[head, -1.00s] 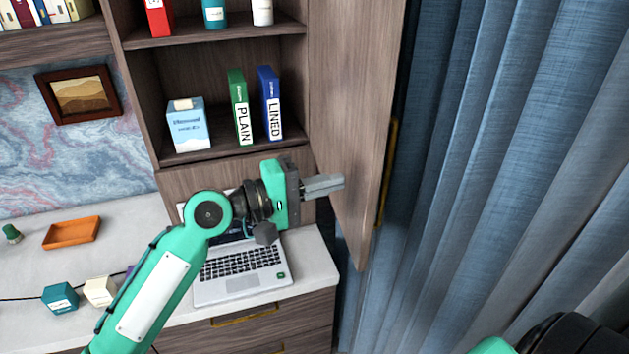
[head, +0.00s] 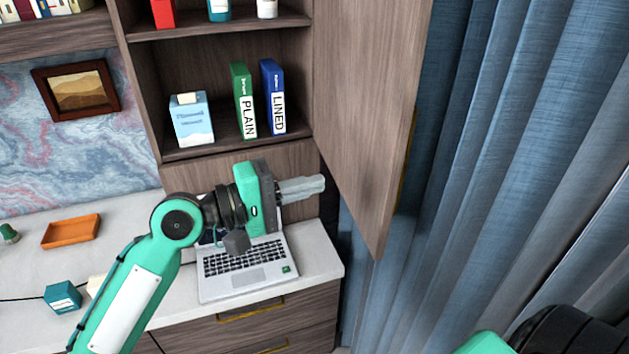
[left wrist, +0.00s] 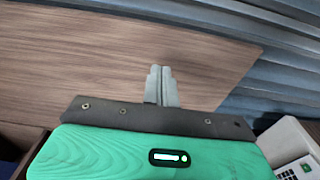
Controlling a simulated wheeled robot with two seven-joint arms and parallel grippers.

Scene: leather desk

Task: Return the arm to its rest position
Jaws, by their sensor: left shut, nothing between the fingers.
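My left gripper (head: 303,187) is shut and empty. It hangs in front of the lower cabinet panel, above the laptop, with its fingers pointing right. In the left wrist view its two grey fingers (left wrist: 162,84) are together, with the wooden cabinet door behind them. My left arm comes up from the bottom left and crosses in front of the desk. Part of my right arm shows at the bottom right of the head view, and its gripper is out of the frame.
The cabinet door (head: 368,110) stands open to the right of the left gripper. A laptop (head: 245,270) sits below on the desk (head: 318,255). An orange tray (head: 71,231) and a teal block (head: 62,297) lie at left. Blue curtains (head: 500,150) hang at right.

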